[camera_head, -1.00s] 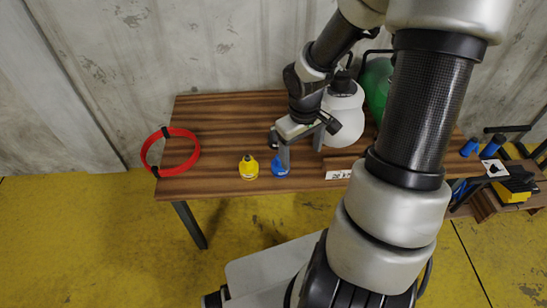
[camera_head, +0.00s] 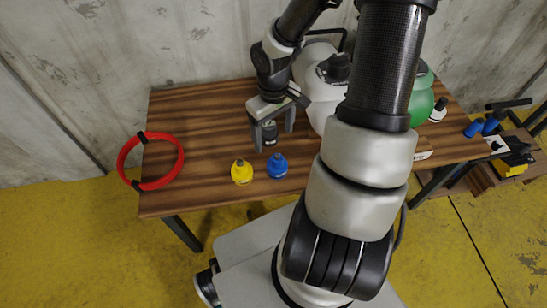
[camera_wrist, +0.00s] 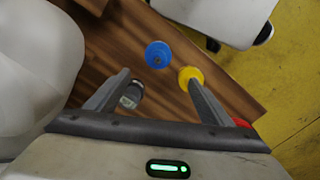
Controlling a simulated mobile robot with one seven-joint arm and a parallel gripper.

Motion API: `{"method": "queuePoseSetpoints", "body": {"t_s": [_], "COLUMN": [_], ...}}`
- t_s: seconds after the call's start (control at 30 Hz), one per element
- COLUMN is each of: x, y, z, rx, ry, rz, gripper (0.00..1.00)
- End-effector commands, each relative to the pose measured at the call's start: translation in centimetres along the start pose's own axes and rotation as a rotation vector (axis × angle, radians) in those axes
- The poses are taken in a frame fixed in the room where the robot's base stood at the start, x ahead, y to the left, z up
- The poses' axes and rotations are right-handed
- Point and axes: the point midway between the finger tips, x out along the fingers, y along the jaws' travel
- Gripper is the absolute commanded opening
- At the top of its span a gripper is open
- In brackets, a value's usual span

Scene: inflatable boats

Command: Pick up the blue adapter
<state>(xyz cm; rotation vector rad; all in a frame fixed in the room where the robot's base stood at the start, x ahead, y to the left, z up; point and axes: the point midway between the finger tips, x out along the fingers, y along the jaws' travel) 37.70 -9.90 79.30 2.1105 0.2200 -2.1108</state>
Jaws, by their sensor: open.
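The blue adapter (camera_head: 277,165) stands on the wooden table near its front edge, just right of a yellow adapter (camera_head: 242,171). In the wrist view the blue adapter (camera_wrist: 158,54) lies beyond the fingertips, and the yellow adapter (camera_wrist: 190,75) is partly behind the right finger. My gripper (camera_head: 273,138) is open and empty. It is above the table, behind the blue adapter as the head view sees it. A dark adapter (camera_head: 269,132) shows between the fingers in the head view; it also shows beside the left finger in the wrist view (camera_wrist: 131,95).
A red ring (camera_head: 181,160) overhangs the table's left end. A large white container (camera_head: 318,90) stands close right of my gripper, with a green one (camera_head: 421,100) farther right. Blue cylinders (camera_head: 474,128) lie at the far right.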

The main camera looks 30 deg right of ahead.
Motion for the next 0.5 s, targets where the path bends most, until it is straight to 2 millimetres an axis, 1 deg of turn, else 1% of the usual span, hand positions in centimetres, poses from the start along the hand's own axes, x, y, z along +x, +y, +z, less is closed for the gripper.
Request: {"method": "queuePoseSetpoints", "body": {"t_s": [0.03, 0.3, 0.4, 0.5], "x": [1.8, 7.7, 9.2, 10.1], "y": [-0.1, -0.1, -0.1, 0.0], "z": [0.1, 0.1, 0.0, 0.0], "rx": [-0.001, -0.002, -0.001, 0.000], "ry": [-0.003, -0.002, -0.001, -0.001], "rz": [-0.004, -0.003, -0.003, -0.001], "gripper": [0.75, 0.75, 0.75, 0.75]}}
